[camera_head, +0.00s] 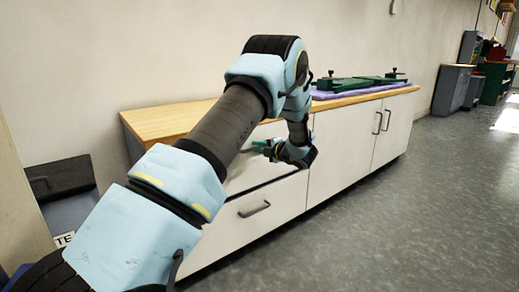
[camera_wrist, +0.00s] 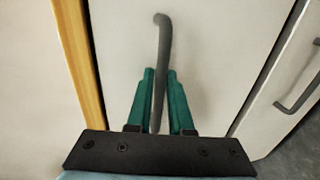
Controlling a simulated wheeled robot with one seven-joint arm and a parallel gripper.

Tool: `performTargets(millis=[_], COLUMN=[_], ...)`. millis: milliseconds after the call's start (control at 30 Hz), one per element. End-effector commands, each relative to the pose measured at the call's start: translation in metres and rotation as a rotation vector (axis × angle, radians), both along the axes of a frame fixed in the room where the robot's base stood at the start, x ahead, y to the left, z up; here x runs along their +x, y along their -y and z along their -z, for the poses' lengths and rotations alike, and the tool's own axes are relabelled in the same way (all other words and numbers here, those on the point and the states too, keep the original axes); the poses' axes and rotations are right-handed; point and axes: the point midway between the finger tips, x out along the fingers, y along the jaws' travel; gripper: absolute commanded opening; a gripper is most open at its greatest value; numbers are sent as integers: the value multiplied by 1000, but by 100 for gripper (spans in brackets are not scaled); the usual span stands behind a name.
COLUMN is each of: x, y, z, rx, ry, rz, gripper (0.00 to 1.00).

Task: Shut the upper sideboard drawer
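The white upper drawer (camera_head: 289,178) of the sideboard is partly hidden behind my arm in the head view. Its front (camera_wrist: 215,55) fills the middle of the wrist view. A dark line runs along its lower edge; how far it stands out is hard to tell. Its grey bar handle (camera_wrist: 162,35) runs between my green fingers. My gripper (camera_head: 268,149) is at this drawer front, and its fingers (camera_wrist: 160,90) look closed on the handle, one on each side.
The lower drawer (camera_head: 243,224) has its own handle (camera_head: 254,209). The wooden top (camera_head: 165,121) carries a green tool (camera_head: 348,83) on a purple cloth. Cabinet doors (camera_head: 345,140) stand to the right. The grey floor (camera_head: 400,220) in front is clear.

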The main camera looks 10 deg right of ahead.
Motion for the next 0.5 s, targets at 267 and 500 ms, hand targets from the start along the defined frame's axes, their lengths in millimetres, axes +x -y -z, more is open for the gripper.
performTargets(millis=[267, 500], x=[0, -21], y=[-1, 11], z=[-1, -8], rx=[1, 0], ry=[3, 1], rz=[-3, 1], gripper=[27, 27])
